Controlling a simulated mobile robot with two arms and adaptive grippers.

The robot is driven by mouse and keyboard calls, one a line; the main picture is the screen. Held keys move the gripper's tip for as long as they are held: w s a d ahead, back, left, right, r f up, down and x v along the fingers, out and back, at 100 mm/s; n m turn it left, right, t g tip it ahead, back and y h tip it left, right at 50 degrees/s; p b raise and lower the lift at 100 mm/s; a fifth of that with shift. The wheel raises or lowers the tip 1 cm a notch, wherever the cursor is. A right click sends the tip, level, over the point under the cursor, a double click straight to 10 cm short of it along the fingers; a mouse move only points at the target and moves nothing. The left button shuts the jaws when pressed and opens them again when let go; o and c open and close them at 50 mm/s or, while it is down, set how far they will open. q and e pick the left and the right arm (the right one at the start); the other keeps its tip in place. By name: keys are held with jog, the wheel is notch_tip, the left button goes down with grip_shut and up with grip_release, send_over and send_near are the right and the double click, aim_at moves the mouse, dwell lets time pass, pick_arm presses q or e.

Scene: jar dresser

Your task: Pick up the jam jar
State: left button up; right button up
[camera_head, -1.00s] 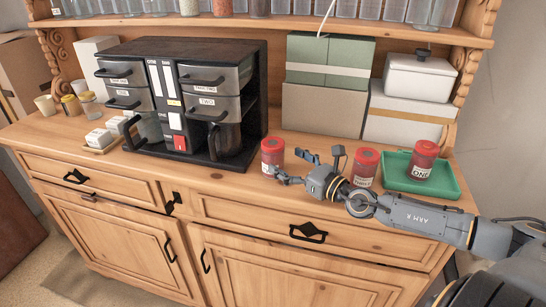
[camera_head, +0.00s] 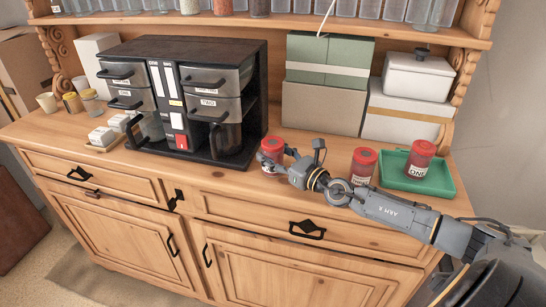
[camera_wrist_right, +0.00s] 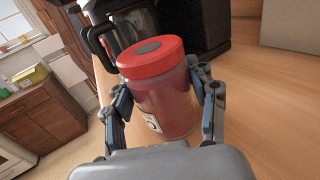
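A jam jar (camera_head: 269,160) with a red lid and dark red contents stands upright on the dresser top, right of the black drawer unit. It also fills the middle of the right wrist view (camera_wrist_right: 160,100), with a white label partly showing. My right gripper (camera_head: 288,158) is at this jar, with its fingers (camera_wrist_right: 166,108) on either side of it. The fingers look open, close to the glass; firm contact does not show. Two similar jars stand to the right: one on the wood (camera_head: 363,166), one labelled ONE (camera_head: 419,160) on a green tray (camera_head: 447,187). My left gripper is out of view.
The black drawer unit (camera_head: 190,48) stands close behind and left of the jar. Storage boxes (camera_head: 322,108) line the back. Small containers (camera_head: 90,101) stand at the far left. The wooden top (camera_head: 235,178) is clear in front of the jar.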

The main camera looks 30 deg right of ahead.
aim_at(277, 146)
jog(key=c, duration=0.7)
jog(key=shift+r, duration=0.1)
jog(key=shift+r, duration=0.45)
jog(key=r, duration=0.1)
jog(key=s+r+p, duration=0.1)
jog(key=r, duration=0.1)
jog(key=r+p, duration=0.1)
jog(key=shift+s+r, duration=0.25)
jog(key=shift+s, duration=0.15)
jog(key=s+r+p, duration=0.7)
jog(key=s, duration=0.5)
jog(key=shift+s+a+r, duration=0.15)
jog(key=shift+a+r, duration=0.05)
jog(key=shift+a, duration=0.05)
